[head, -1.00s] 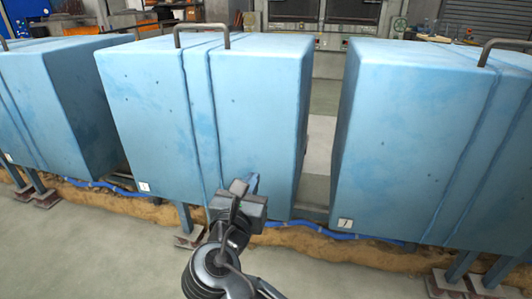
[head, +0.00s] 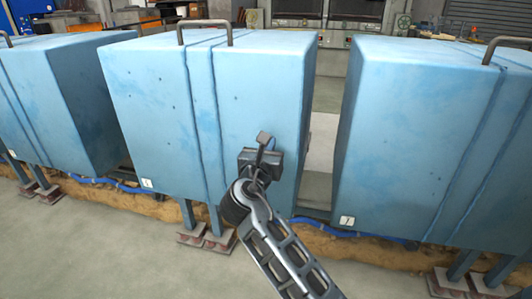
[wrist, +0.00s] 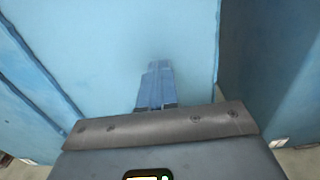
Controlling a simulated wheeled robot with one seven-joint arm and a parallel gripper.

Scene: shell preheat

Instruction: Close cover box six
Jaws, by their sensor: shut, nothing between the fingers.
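The middle blue box (head: 155,110) stands upright on short legs, with a small white label (head: 148,183) low on its left whose mark I cannot read clearly. A grey handle (head: 205,24) arches over its top, and a raised band runs down its front beside the seams. My gripper (head: 264,138) is shut and empty, in front of the right part of this box's face. In the wrist view the shut fingers (wrist: 156,88) point at the blue face (wrist: 90,50). I cannot tell whether they touch it.
A similar blue box (head: 410,130) stands at the right, its label (head: 347,221) seeming to read 7. Another blue box (head: 85,100) stands at the left. A gap separates the middle and right boxes. A blue hose (head: 330,231) runs low along sandy ground. Grey floor lies in front.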

